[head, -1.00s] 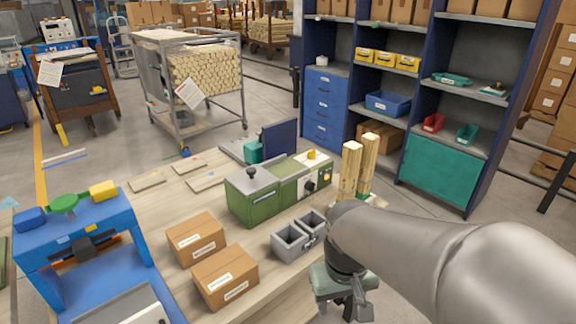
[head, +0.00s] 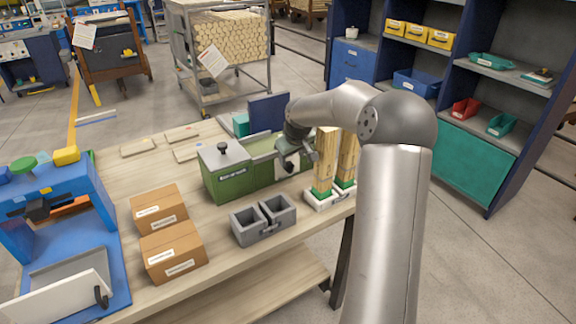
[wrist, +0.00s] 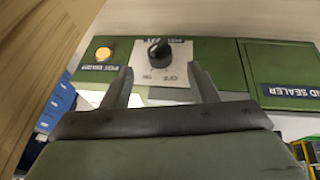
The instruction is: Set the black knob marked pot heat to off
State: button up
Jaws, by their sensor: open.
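The black knob (wrist: 159,50) sits on a pale dial plate (wrist: 168,68) on the green machine, near the top centre of the wrist view. I cannot tell for sure which mark the knob points to. My gripper (wrist: 160,72) is open and empty, its two fingers on either side of the knob in the picture, apparently short of it.
An orange lamp (wrist: 103,53) is beside the dial plate. Upright wooden posts (head: 325,165) stand close to my gripper. Grey open bins (head: 262,222) and cardboard boxes (head: 172,250) sit on the wooden bench (head: 225,270). A blue press (head: 60,215) stands at left.

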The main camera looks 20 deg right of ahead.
aim_at(291, 167)
jog(key=x, duration=0.6)
jog(key=shift+w+f, duration=0.1)
jog(key=shift+f, duration=0.05)
jog(key=shift+c, duration=0.3)
jog(key=c, duration=0.9)
